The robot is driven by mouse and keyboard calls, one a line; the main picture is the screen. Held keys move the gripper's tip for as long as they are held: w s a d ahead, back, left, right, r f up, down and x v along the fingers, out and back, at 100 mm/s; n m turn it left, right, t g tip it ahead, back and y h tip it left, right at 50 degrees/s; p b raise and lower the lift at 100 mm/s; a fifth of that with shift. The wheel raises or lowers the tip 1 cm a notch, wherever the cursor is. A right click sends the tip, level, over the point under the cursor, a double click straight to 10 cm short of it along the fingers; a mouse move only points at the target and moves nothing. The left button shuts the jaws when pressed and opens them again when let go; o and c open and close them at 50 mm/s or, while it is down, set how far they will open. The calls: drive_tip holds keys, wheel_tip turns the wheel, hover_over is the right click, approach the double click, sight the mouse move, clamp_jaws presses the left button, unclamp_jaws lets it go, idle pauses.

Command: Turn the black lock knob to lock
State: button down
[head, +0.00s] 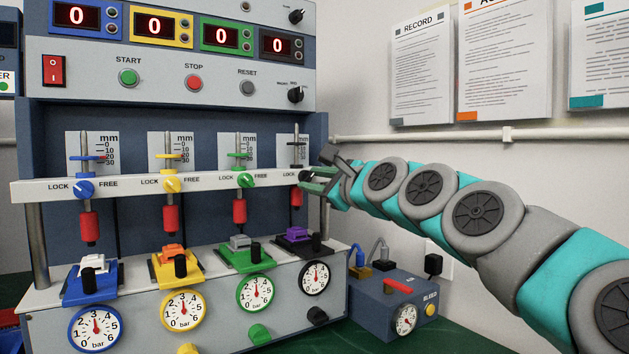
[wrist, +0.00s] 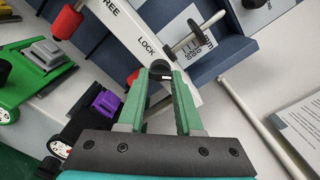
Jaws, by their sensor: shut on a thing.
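The black lock knob (wrist: 160,68) sits between the green fingertips of my gripper (wrist: 160,80) in the wrist view. My gripper is shut on it, with one finger on each side. A small white mark shows on the knob. In the head view my gripper (head: 316,180) reaches in from the right to the right end of the white rail (head: 215,183), and its fingers cover most of the knob. The word LOCK (wrist: 147,47) is printed beside the knob, with FREE (wrist: 108,8) further along the rail. The knob's exact angle is hard to tell.
Blue (head: 85,189), yellow (head: 171,184) and green (head: 245,180) knobs sit along the same rail. A black-ringed gauge rod (wrist: 194,30) rises close to my fingers. Red plungers hang below the rail. A blue box with a red lever (head: 397,286) stands at lower right.

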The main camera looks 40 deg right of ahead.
idle(0.4)
drive_tip(key=n+b, duration=0.2)
drive_tip(key=n, duration=0.1)
drive_tip(key=shift+f+n, duration=0.15)
drive_tip(key=shift+n, duration=0.15)
drive_tip(key=n+b, duration=0.3)
drive_tip(key=n, duration=0.2)
drive_tip(key=shift+r+b, duration=0.2)
drive_tip(key=shift+b, duration=0.2)
drive_tip(key=n+b, duration=0.3)
drive_tip(key=n, duration=0.3)
drive_tip(key=shift+n, duration=0.3)
drive_tip(key=shift+r+n+b, duration=0.2)
drive_tip(key=shift+n+b, duration=0.4)
drive_tip(key=shift+n, duration=0.7)
drive_tip(key=c, duration=0.6)
unclamp_jaws()
drive_tip(key=shift+s, duration=0.15)
